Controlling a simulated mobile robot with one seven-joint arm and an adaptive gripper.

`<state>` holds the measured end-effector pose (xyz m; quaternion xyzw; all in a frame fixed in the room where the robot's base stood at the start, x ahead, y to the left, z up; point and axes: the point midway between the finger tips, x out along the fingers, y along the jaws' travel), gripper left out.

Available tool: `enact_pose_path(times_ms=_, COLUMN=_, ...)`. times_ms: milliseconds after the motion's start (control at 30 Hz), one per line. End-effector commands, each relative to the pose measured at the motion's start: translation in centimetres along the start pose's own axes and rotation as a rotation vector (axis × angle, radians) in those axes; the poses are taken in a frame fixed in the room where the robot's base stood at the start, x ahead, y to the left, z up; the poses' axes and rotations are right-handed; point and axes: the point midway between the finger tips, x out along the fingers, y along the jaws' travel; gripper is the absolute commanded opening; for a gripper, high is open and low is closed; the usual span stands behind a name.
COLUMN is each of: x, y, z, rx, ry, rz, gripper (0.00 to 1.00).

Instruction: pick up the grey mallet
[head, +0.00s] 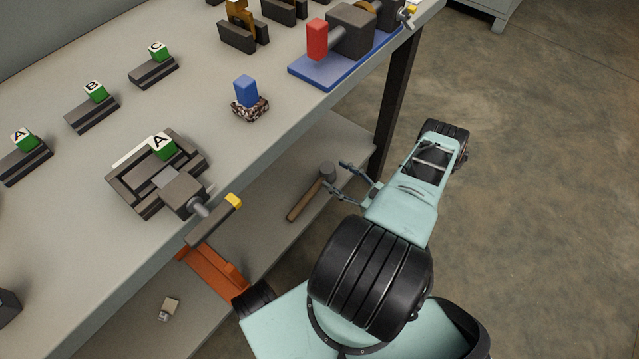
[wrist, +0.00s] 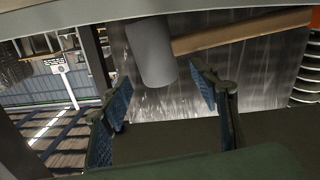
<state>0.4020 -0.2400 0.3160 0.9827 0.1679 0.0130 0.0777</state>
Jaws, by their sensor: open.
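The grey mallet (head: 326,174) lies on the lower shelf of the workbench, its grey head toward the right and its wooden handle pointing down and left. My gripper (head: 344,177) is at the shelf's edge, just right of the mallet head, with its fingers spread. In the wrist view the mallet (wrist: 152,54) shows its head near the top middle, with the handle running to the right. My gripper (wrist: 162,97) is open and empty there, its two blue-padded fingers below and either side of the head. I cannot tell whether a finger touches it.
The lower shelf (head: 262,222) is bare around the mallet. An orange object (head: 215,275) lies left of it. The workbench top (head: 200,100) overhangs the shelf, and a dark bench leg (head: 394,105) stands just beyond my gripper. Open floor (head: 540,200) is on the right.

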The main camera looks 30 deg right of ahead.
Motion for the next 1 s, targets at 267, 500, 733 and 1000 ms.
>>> enact_pose_path(times_ms=267, x=4.0, y=0.1, z=0.1, rx=-0.001, ry=0.000, rz=-0.002, gripper=0.55)
enact_pose_path(times_ms=500, x=4.4, y=0.1, z=0.0, rx=0.000, ry=-0.002, rz=-0.001, gripper=0.55)
enact_pose_path(times_ms=733, x=4.4, y=0.1, z=0.0, rx=0.000, ry=-0.002, rz=-0.001, gripper=0.31)
enact_pose_path(times_ms=1000, x=4.4, y=0.1, z=0.0, rx=0.000, ry=-0.002, rz=-0.001, gripper=0.01)
